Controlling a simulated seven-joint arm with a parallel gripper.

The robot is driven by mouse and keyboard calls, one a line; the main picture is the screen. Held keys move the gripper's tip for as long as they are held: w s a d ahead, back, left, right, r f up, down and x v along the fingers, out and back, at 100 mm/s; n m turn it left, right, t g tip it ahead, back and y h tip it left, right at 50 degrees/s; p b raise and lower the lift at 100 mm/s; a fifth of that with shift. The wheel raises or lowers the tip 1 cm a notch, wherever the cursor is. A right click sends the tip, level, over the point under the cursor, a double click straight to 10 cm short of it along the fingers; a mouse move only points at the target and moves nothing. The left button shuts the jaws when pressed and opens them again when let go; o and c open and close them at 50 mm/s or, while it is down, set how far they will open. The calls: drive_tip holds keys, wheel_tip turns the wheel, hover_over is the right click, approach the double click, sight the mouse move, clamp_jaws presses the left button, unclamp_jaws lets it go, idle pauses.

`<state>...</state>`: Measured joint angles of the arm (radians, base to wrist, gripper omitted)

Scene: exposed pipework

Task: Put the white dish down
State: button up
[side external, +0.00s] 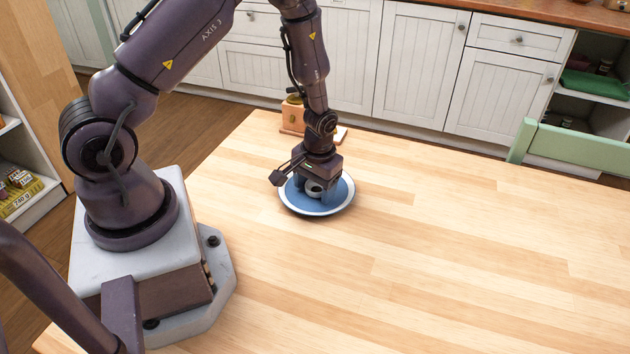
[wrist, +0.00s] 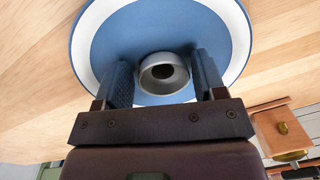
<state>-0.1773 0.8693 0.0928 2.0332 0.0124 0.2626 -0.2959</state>
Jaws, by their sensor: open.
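A small white dish (wrist: 163,74), round with a dark hollow, sits on a blue plate with a white rim (wrist: 120,45). In the side view the dish (side external: 314,188) shows under my gripper, near the middle of the plate (side external: 335,205). My gripper (wrist: 163,80) points down over the plate, its two blue fingers open on either side of the dish. In the wrist view there are gaps between the dish and the fingers. In the side view the fingers (side external: 316,185) and wrist hide part of the dish.
The plate lies on a wooden table (side external: 440,240). A wooden box with a brass-coloured knob (side external: 293,113) stands behind the plate; it also shows in the wrist view (wrist: 280,127). A green chair (side external: 570,145) is at the far right edge. The table's right side is clear.

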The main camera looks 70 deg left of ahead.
wheel_tip(320, 180, up, 12)
wheel_tip(320, 180, up, 15)
drive_tip(key=m+t, duration=0.3)
hover_over(318, 195)
drive_tip(key=s+d, duration=0.4)
drive_tip(key=d, duration=0.1)
drive_tip(key=s+d+r+m+t, duration=0.3)
drive_tip(key=s+r, duration=0.4)
drive_tip(key=s, duration=0.2)
drive_tip(key=shift+d+r+h, duration=0.15)
drive_tip(key=shift+d+h, duration=0.05)
drive_tip(key=shift+h, duration=0.1)
